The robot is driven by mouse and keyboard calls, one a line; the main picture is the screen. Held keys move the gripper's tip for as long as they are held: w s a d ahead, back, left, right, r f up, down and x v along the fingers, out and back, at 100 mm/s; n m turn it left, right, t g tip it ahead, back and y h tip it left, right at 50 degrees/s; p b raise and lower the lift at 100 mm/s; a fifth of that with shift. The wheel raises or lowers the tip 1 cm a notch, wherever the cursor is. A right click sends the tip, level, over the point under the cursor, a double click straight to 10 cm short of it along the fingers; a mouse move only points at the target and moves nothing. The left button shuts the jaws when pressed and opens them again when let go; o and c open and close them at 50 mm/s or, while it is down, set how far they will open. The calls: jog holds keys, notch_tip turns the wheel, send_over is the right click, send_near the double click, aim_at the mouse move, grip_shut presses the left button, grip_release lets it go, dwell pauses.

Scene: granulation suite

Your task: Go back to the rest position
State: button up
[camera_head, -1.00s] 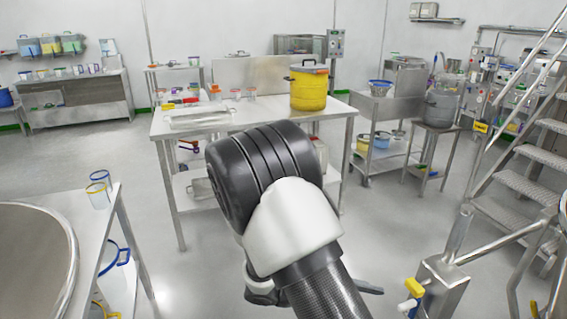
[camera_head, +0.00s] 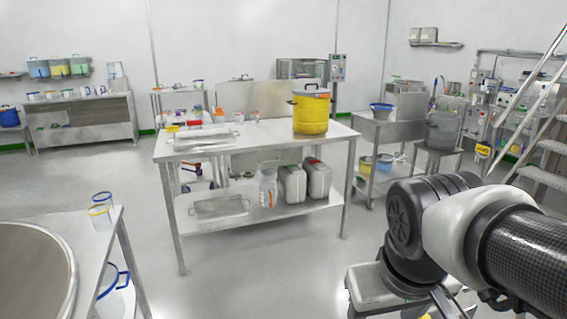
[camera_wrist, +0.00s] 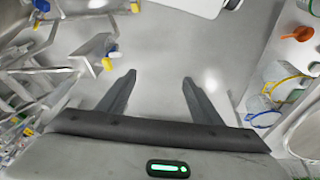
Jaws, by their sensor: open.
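My gripper (camera_wrist: 158,88) shows in the wrist view with its two dark fingers apart and nothing between them. Bare grey floor lies beyond the fingertips. In the head view my arm reaches in from the lower right, and the gripper itself cannot be made out there.
A steel table (camera_head: 270,138) with a yellow drum (camera_head: 311,113) stands in the middle; canisters (camera_head: 292,183) sit on its lower shelf. A bench with clear beakers (camera_head: 101,217) and a large round vessel (camera_head: 40,270) are at lower left. Metal stairs (camera_head: 540,170) stand at right. Floor between is open.

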notch_tip(320, 180, up, 22)
jog(key=s+m+t+p, duration=0.1)
jog(key=p, duration=1.8)
jog(key=shift+a+r+t+y+p, duration=0.25)
jog(key=shift+a+t+y+p, duration=0.15)
jog(key=shift+a, duration=0.05)
